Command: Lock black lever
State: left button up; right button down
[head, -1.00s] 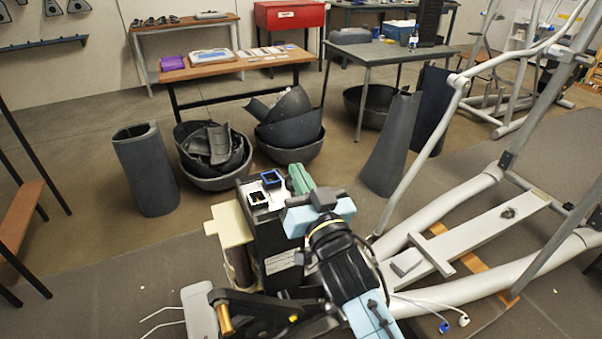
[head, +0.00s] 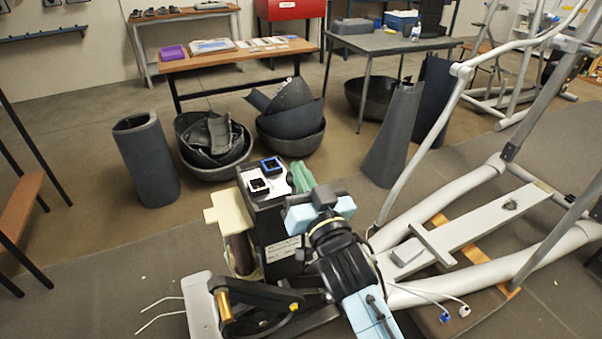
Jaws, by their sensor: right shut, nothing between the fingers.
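A black lever-like arm (head: 262,294) with a brass pin (head: 223,306) and a yellow dot lies low in the head view, beside a grey pad. I cannot tell for sure that it is the task's lever, or whether it is locked. Behind it stands a dark upright housing (head: 274,226) with a white top and a blue-rimmed square opening. My right gripper (head: 303,178) has green fingers, shut and empty, at the right of the housing top. My light-blue and black wrist partly hides the fingers, so contact with the housing is unclear. My left gripper is out of view.
The elliptical's white frame (head: 480,222) and rails fill the right side. Loose wires with connectors (head: 448,314) lie near my right arm. Grey covers (head: 145,160) and bins (head: 290,125) stand behind. A wooden table (head: 240,58) is farther back.

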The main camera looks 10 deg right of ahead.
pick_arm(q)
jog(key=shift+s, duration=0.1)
pick_arm(e)
jog(key=shift+f, duration=0.15)
notch_tip(320, 180, up, 4)
jog(key=p, duration=0.5)
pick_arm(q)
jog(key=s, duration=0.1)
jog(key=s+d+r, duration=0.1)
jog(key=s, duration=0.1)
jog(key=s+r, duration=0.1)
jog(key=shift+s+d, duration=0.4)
pick_arm(e)
jog(key=v, duration=0.9)
jog(key=shift+s+d, duration=0.25)
jog(key=shift+d, duration=0.1)
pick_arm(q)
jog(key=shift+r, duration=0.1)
